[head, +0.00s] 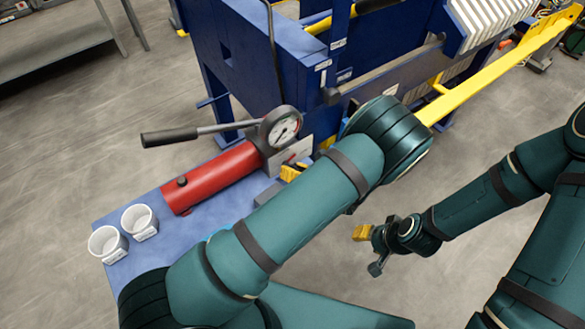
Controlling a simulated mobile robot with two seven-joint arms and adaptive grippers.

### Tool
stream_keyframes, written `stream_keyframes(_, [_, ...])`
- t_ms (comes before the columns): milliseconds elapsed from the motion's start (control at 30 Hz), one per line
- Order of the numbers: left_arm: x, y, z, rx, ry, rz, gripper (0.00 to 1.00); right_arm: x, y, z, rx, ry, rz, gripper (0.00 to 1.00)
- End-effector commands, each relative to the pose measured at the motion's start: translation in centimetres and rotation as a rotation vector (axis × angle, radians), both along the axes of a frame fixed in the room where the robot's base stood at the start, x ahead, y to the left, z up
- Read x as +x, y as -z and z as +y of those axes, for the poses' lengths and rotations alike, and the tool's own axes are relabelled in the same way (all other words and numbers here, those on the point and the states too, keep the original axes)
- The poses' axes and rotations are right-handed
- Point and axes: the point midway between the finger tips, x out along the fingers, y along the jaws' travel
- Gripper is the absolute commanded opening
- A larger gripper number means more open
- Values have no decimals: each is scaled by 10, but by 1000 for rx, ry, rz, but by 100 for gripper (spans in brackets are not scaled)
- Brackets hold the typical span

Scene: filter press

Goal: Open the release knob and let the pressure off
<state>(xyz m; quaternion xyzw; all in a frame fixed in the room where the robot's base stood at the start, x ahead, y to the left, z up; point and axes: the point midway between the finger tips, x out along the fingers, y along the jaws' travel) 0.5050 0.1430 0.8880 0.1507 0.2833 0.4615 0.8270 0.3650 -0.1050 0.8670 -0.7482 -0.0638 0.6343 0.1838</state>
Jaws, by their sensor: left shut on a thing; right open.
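The red hand pump (215,176) lies on a blue bench with its black-gripped lever (185,134) sticking out to the left. A round pressure gauge (281,127) stands at its right end; its reading is too small to tell. My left gripper (290,173) is just below the gauge, at the pump's right end. Only its yellow fingertip part shows; my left arm hides the rest. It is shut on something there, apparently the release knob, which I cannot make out. My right gripper (369,250) is open and empty, above the floor to the right of the bench.
Two white cups (107,244) (139,220) stand at the left end of the blue bench (180,245). The blue press frame (270,45) rises behind the pump. A yellow rail (490,72) runs to the upper right. A grey shelf (60,45) stands at upper left. Floor at left is clear.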

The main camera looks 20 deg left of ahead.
Motion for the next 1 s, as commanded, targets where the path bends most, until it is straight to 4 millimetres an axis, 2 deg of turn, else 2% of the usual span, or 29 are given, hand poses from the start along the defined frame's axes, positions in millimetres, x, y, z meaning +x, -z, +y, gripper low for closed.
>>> stream_keyframes(500, [1,1,1,226,-3,285,0,0,4,0,-1,1,1,47])
stream_keyframes(1000, [2,0,1,276,-1,347,0,0,5,0,-1,1,1,47])
